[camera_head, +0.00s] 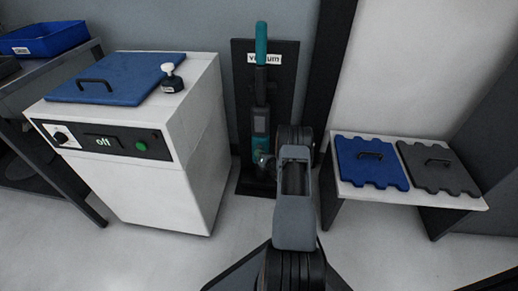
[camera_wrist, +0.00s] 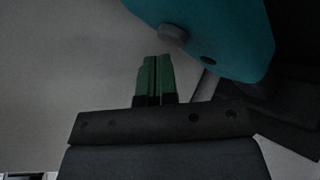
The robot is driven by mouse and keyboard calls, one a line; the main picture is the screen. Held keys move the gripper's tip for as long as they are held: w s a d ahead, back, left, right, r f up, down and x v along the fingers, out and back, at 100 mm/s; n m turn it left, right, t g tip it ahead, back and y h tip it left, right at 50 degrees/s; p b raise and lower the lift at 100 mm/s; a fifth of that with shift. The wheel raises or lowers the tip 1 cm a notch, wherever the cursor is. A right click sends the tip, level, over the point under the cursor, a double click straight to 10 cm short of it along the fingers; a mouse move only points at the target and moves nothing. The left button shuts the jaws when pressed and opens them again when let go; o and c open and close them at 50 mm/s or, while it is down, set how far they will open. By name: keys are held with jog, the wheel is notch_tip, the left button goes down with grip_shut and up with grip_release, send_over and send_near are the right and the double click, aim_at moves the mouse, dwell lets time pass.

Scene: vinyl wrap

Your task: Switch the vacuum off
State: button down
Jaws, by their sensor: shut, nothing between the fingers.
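The vacuum (camera_head: 260,122) is a teal and dark upright stick on a dark stand against the wall. Its sign is partly hidden by its stem. My arm stands in front of its lower part in the head view and hides my gripper there. In the wrist view my gripper (camera_wrist: 155,80) shows two green fingers closed together with nothing between them. The vacuum's teal body (camera_wrist: 220,35) fills the upper right of that view, with a round grey knob (camera_wrist: 172,36) on it just beyond the fingertips. Whether the fingertips touch the knob I cannot tell.
A white cabinet (camera_head: 185,185) stands left, with a blue lid (camera_head: 125,72), a display reading "off" and a green button (camera_head: 141,146). At right a low white table (camera_head: 345,186) holds a blue panel (camera_head: 370,165) and a grey panel (camera_head: 437,168). Open floor lies in front.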

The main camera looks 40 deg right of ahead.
jog(key=shift+a, duration=0.1)
jog(key=shift+s+a+p, duration=1.35)
jog(key=shift+s+a, duration=0.7)
jog(key=shift+s, duration=0.1)
